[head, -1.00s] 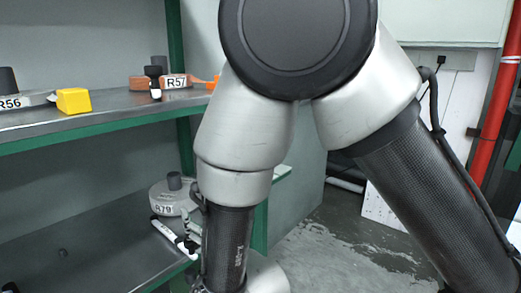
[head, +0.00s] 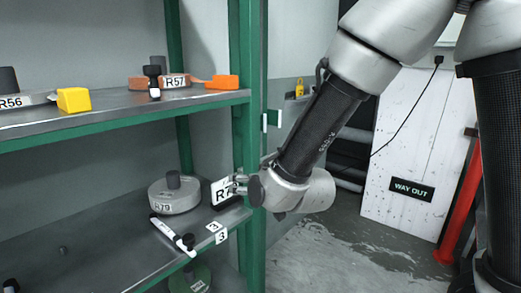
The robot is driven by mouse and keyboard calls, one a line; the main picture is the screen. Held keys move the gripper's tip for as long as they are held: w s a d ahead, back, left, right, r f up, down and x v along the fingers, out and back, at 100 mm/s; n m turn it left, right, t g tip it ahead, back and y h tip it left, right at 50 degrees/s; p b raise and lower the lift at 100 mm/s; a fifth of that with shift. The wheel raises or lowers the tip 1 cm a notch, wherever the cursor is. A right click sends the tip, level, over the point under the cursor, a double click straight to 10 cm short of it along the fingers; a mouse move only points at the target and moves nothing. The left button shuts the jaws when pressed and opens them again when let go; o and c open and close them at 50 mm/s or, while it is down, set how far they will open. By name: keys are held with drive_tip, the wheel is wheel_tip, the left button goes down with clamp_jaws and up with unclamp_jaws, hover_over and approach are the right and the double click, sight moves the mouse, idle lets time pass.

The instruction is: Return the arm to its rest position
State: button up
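My arm reaches down from the upper right in the head view. My gripper (head: 238,185) is at its lower end, beside the green shelf post and just above the lower shelf's right end. It points left. Its fingers are small and partly overlap a white label starting "R7" (head: 222,192); I cannot tell whether they touch it, or whether they are open or shut. The rest of that label is hidden.
The green-edged shelf rack (head: 252,130) stands close at left. A grey reel marked R79 (head: 176,196) and a black-and-white marker-like item (head: 172,234) lie on the lower shelf. An orange reel R57 (head: 174,81) and a yellow block (head: 73,99) are above. Floor (head: 335,245) is open at right.

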drive_tip(key=s+d+r+m+g+h, duration=0.1)
drive_tip(key=s+d+r+g+h, duration=0.15)
drive_tip(key=d, duration=0.85)
drive_tip(key=s+d+r+m+g+h, duration=0.1)
drive_tip(key=d+r, duration=0.3)
drive_tip(key=d, duration=0.7)
drive_tip(key=s+d+r+m+g+h, duration=0.1)
drive_tip(key=s+d+g+h, duration=0.3)
drive_tip(key=s+d, duration=1.3)
drive_tip(key=shift+s+d+m, duration=0.4)
drive_tip(key=shift+s+m, duration=0.3)
